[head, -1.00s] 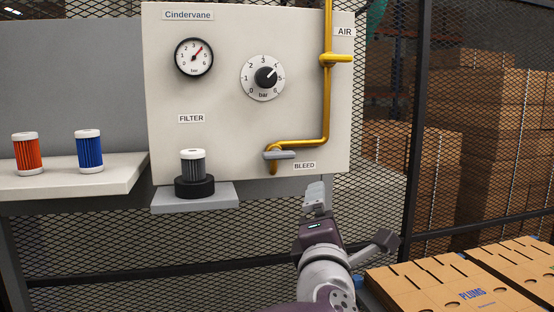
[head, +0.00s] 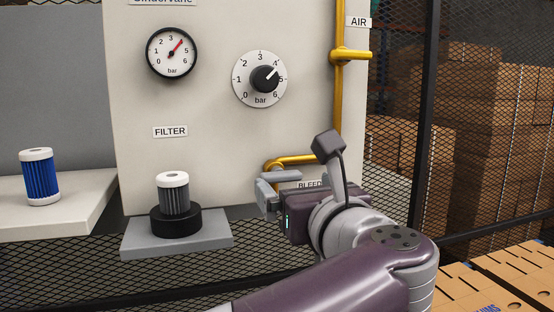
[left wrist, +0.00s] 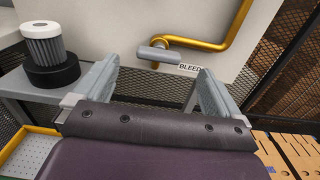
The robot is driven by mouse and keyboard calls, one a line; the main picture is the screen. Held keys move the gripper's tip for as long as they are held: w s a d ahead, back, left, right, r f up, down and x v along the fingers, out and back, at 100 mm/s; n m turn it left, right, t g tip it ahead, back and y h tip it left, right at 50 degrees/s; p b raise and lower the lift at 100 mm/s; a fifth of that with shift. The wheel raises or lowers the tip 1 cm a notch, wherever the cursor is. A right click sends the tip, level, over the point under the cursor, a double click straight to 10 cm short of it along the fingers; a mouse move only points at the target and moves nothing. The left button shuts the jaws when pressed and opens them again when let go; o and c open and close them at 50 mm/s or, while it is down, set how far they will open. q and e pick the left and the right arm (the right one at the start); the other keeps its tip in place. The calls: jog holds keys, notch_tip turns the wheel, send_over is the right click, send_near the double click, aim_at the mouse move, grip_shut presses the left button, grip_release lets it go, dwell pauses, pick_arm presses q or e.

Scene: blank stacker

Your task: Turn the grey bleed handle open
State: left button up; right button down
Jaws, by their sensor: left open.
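The grey bleed handle (head: 286,176) lies roughly level across the yellow pipe's lower end, above the BLEED label. It also shows in the left wrist view (left wrist: 163,54), ahead of the gap between my fingers, whole and uncovered. My left gripper (head: 265,193) is at the handle's left end in the head view, its grey fingers partly overlapping it there. In the left wrist view my left gripper (left wrist: 157,75) is open, with nothing between its fingers. I see no clear contact with the handle. My right gripper is not in view.
The yellow air pipe (head: 338,110) runs down the panel (head: 210,90) beside the gauge (head: 171,53) and pressure knob (head: 264,79). A filter (head: 173,195) stands in a black base on a grey ledge. A blue filter (head: 40,176) stands on the left shelf. Mesh fencing is behind.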

aim_at(279, 171)
pick_arm(q)
jog(key=p+x, duration=0.3)
jog(key=x, duration=0.7)
jog(key=shift+f+p, duration=0.15)
jog(key=shift+p, duration=0.15)
jog(key=shift+s+d, duration=0.1)
jog(key=shift+s, duration=0.15)
jog(key=shift+w, duration=0.2)
jog(key=shift+c, duration=1.2)
jog(key=c, duration=0.7)
